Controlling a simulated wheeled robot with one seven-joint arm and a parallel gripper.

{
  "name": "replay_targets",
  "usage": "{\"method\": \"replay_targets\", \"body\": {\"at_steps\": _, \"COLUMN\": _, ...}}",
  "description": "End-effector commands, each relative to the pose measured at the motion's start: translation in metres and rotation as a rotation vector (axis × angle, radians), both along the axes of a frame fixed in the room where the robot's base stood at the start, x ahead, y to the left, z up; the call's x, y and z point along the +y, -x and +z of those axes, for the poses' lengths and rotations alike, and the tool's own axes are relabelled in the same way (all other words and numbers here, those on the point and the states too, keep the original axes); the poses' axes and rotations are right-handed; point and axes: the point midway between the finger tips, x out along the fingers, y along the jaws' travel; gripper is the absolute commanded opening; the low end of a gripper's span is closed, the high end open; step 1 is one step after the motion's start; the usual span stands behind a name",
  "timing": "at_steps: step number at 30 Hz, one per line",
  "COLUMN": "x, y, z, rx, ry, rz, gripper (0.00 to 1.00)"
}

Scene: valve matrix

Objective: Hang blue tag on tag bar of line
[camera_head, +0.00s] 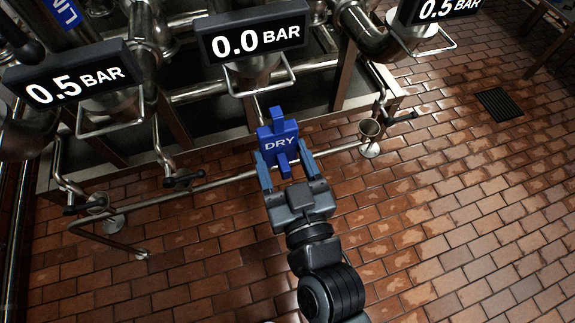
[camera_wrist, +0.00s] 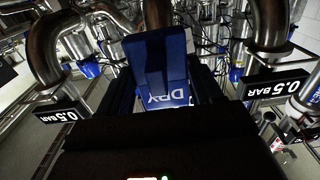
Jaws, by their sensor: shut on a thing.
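A blue tag (camera_head: 279,145) marked "DRY" stands upright between the fingers of my gripper (camera_head: 286,168), which is shut on it. In the wrist view, the tag (camera_wrist: 160,68) fills the middle, with the lettering upside down. In the head view, the tag's upper end is below and in front of the wire bar (camera_head: 258,92) under the "0.0 BAR" display (camera_head: 253,33). The tag looks apart from that bar, but depth is hard to judge. Similar wire bars hang under the left "0.5 BAR" display (camera_head: 72,80) and the right one (camera_head: 440,8).
Metal pipes and a steel frame fill the back. A low pipe rail (camera_head: 210,183) runs in front of them, behind the tag. The brick floor (camera_head: 430,230) is clear at right, with a dark drain grate (camera_head: 499,103).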

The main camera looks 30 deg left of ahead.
Motion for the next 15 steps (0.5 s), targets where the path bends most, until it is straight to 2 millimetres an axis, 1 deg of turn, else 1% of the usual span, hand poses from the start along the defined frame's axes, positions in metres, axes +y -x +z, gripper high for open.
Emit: {"method": "replay_targets", "body": {"at_steps": 15, "x": 0.029, "y": -0.025, "z": 0.001, "rx": 0.000, "ry": 0.000, "rz": 0.001, "gripper": 0.26}}
